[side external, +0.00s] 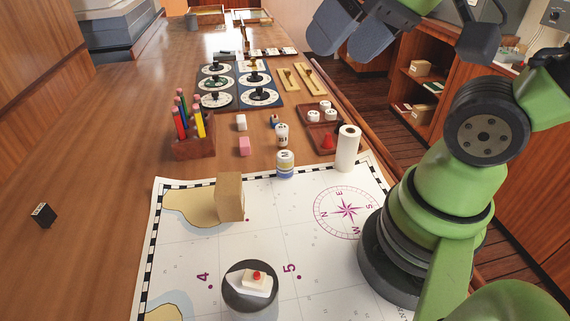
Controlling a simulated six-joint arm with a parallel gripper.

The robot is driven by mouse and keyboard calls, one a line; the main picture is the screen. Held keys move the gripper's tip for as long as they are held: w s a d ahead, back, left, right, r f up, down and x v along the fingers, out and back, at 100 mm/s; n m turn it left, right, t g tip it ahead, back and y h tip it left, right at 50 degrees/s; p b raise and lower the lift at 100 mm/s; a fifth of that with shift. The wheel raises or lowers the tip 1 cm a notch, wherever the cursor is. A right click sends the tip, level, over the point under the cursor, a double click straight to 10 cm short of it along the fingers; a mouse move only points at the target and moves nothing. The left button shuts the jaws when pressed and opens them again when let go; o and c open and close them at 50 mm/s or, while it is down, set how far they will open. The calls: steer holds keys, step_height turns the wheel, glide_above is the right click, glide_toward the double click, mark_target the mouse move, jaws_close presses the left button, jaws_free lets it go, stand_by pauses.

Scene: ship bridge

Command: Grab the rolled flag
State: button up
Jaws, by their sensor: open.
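No thing in the side external view is plainly a rolled flag. The nearest match is a white upright roll (347,149) with a dark hole in its top, standing at the chart's far right edge; I cannot tell if it is cloth or paper. My gripper (341,46) shows at the top edge, partly cut off, with blue-grey fingers. It is open, with nothing seen between the fingers, high above the table and apart from the roll.
A chart (180,250) carries a tan block (230,197) and a dark round dish (237,300) with a model boat. A pencil holder (193,148), a striped jar (285,165), a brown tray (315,136) and dial panels (232,99) stand beyond. The left table is mostly clear.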

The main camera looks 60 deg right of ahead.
steer(key=w+d+f+n+g+h, duration=0.1)
steer(key=w+d+f+n+g, duration=0.15)
steer(key=w, duration=0.45)
steer(key=n+g, duration=0.3)
steer(key=g, duration=0.1)
glide_above(284, 154)
steer(key=shift+h, duration=0.4)
step_height(284, 154, down, 17)
steer(key=shift+w+a+f, duration=0.1)
steer(key=shift+w+a, duration=0.05)
steer(key=shift+n, duration=0.35)
step_height(284, 154, down, 5)
steer(key=shift+f, duration=0.15)
steer(key=f, duration=0.5)
steer(key=shift+s+f, duration=0.2)
steer(key=shift+f, duration=0.15)
steer(key=shift+c, duration=0.3)
steer(key=c, duration=0.9)
